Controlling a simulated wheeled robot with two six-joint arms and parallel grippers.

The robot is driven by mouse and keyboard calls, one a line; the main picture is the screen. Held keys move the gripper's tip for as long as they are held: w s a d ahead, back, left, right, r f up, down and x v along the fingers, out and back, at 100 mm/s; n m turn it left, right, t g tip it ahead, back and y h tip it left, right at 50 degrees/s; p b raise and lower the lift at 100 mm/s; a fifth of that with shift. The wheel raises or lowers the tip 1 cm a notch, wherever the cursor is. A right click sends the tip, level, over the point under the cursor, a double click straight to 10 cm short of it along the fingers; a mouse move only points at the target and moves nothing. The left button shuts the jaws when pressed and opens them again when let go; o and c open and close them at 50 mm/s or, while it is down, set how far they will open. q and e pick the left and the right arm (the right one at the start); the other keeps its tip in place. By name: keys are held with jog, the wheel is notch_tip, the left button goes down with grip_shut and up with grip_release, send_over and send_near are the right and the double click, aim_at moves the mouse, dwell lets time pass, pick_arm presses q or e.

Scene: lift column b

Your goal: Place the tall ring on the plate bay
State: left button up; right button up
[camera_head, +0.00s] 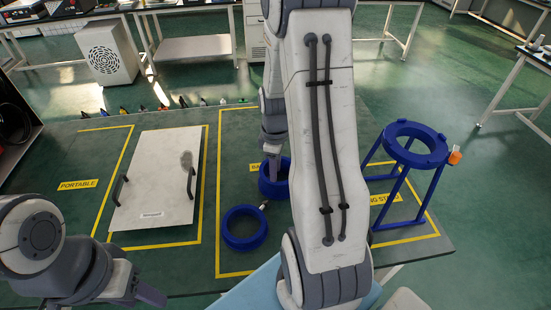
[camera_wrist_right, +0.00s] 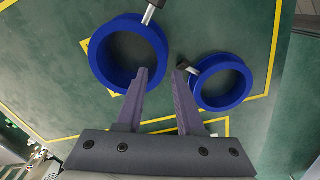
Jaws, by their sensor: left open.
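Two blue rings lie in the middle yellow-outlined bay in the head view. The far ring (camera_head: 268,186) looks taller-walled, and the near ring (camera_head: 245,243) lies closer. My right gripper (camera_head: 275,172) is over the far ring, partly hidden by its arm. In the right wrist view, its open fingers (camera_wrist_right: 161,70) are between a larger-looking ring (camera_wrist_right: 97,70) and a smaller-looking one (camera_wrist_right: 240,98); the left fingertip overlaps the larger one's rim. A pale plate (camera_head: 155,190) with two handles lies in the plate bay. My left gripper (camera_head: 142,294) is open, low at left.
A blue ring stand (camera_head: 413,144) with an orange knob is in the right bay. A row of small items (camera_head: 165,107) lines the table's far edge. The plate covers most of its bay. My right arm hides part of the middle and right bays.

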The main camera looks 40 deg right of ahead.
jog(key=shift+a+r, duration=0.1)
jog(key=shift+r, duration=2.15)
jog(key=a+r, duration=0.4)
jog(key=a, duration=0.7)
jog(key=s+a+r, duration=0.2)
jog(key=s+a, duration=0.6)
jog(key=a, duration=0.1)
jog(key=s+a+r+y, duration=0.1)
jog(key=s+a+r, duration=0.1)
jog(key=s+a, duration=0.6)
jog(key=shift+a+r, duration=0.3)
jog(key=shift+a, duration=0.35)
jog(key=shift+w+r, duration=0.1)
jog(key=shift+r, duration=0.05)
